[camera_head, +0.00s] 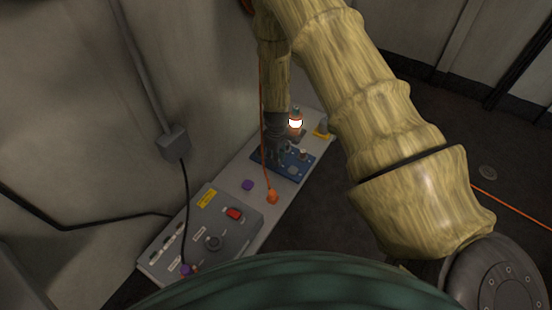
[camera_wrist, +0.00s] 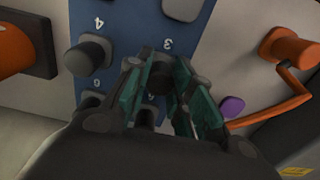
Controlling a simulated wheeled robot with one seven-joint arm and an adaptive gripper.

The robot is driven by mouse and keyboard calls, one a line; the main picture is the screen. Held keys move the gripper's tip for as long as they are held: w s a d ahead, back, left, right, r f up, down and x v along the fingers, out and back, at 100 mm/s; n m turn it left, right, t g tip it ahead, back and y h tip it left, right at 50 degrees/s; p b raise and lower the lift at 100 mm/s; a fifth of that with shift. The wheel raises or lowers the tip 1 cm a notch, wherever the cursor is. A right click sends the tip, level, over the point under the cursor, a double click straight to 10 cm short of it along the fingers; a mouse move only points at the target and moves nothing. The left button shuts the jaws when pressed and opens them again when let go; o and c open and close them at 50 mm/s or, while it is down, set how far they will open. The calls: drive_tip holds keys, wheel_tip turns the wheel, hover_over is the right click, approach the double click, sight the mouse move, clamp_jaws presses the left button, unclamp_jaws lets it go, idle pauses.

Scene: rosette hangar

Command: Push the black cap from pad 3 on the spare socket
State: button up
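A blue board (camera_head: 262,168) lies on the light bench and carries several numbered pads with caps or pegs. My gripper (camera_head: 279,150) points down over it. In the wrist view the label 3 (camera_wrist: 167,45) shows on the board, with a black cap (camera_wrist: 159,78) beside it. The teal fingers of my gripper (camera_wrist: 165,80) stand on either side of this cap and appear closed on it; its lower part is hidden. A dark cap (camera_wrist: 92,54) sits by the label 4, apart from the fingers. I cannot tell which fitting is the spare socket.
A lit lamp (camera_head: 295,123) stands behind the board. A purple cap (camera_head: 247,185) lies nearer the grey panel (camera_head: 190,244), which has a red switch (camera_head: 234,213) and a dark round fitting (camera_head: 212,243). A wall is at left.

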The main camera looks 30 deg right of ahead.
clamp_jaws()
drive_tip(key=shift+r, duration=0.2)
drive_tip(key=shift+r+p, duration=2.65)
drive_tip(key=shift+p, duration=0.2)
drive_tip(key=shift+r, duration=0.15)
drive_tip(key=shift+s, duration=0.15)
